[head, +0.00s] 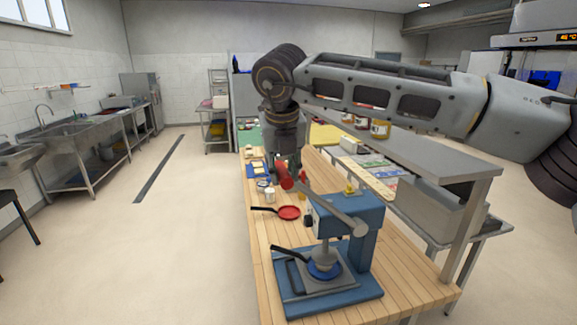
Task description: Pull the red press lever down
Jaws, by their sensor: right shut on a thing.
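A blue press (360,250) stands at the near end of the wooden table. Its grey lever arm (330,206) slopes up and to the left from the pivot and ends in a red handle (284,176). My right gripper (289,172) points down at this handle and is shut on it. The fingers are small and partly hidden by the handle and my wrist. The lever is raised, with its handle end above the pivot. Below, a round plunger (325,258) sits over the blue base plate (340,300). My left gripper is not in view.
A red pan (289,212) with a dark handle and a white cup (269,195) lie beyond the press on the wooden table (262,275). A grey raised shelf (450,163) runs along the right. Steel sinks (75,130) line the left wall, with open floor between.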

